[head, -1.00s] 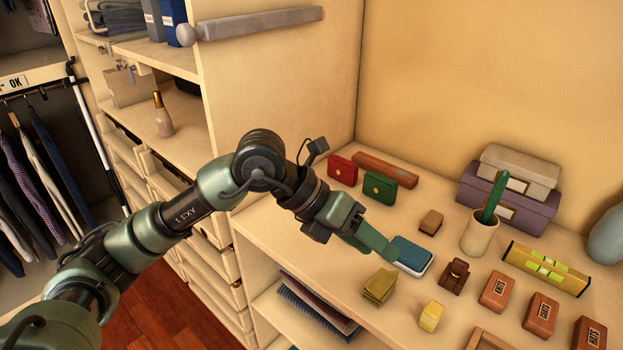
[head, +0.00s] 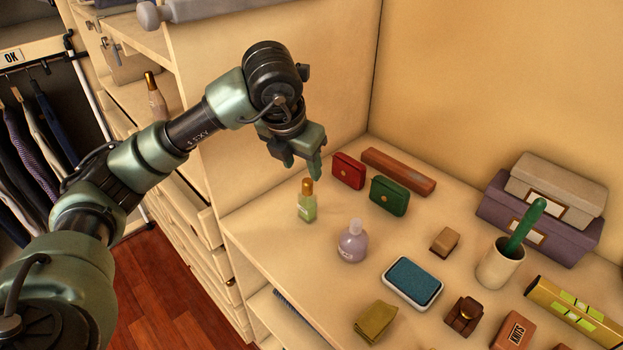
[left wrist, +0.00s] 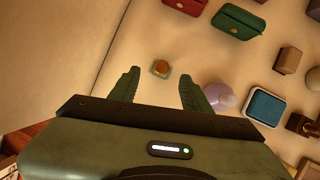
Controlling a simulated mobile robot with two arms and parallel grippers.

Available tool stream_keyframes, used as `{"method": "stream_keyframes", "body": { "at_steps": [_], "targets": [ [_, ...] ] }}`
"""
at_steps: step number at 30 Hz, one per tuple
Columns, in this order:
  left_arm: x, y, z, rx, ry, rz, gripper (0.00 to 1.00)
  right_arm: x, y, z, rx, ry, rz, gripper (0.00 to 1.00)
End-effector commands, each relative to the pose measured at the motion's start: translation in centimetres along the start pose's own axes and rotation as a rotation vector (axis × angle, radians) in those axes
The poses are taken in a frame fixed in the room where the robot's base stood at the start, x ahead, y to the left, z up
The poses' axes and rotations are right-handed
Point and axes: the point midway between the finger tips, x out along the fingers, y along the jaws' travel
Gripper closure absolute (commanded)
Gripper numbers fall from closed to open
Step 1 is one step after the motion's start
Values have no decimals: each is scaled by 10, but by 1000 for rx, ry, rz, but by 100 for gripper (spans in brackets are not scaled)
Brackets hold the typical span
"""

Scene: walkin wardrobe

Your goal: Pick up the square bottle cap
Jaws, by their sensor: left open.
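A pale green square bottle (head: 306,208) with a gold-orange cap (head: 307,187) stands upright near the shelf's left front edge. In the left wrist view its cap (left wrist: 160,68) shows from above, just beyond and between the fingertips. My left gripper (head: 303,168) points down above the bottle, open and empty, apart from the cap. Its two fingers also show in the left wrist view (left wrist: 159,88). My right gripper is in neither view.
A lilac round bottle (head: 352,245) stands right of the green one. Behind are a red box (head: 348,171) and a green box (head: 388,196). A blue pad (head: 412,281) lies nearer the front right. Bare shelf surrounds the green bottle.

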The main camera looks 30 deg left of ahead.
Motion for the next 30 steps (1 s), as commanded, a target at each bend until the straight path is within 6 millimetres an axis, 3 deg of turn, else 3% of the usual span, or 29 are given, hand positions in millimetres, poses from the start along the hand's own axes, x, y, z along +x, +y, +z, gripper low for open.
{"method": "stream_keyframes", "body": {
  "at_steps": [3,6,13,22,27,30],
  "targets": [
    [13,0,-1,0,4,0,52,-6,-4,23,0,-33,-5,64],
    [26,-1,-2,2,6,-1,52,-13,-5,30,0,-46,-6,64],
    [58,-3,-4,1,3,-3,52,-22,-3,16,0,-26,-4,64],
    [64,-3,-4,2,0,-2,52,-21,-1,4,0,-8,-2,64],
    [63,-3,-4,2,0,-2,99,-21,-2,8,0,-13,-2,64],
    [63,-3,-3,2,0,-2,100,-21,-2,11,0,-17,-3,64]
  ]
}}
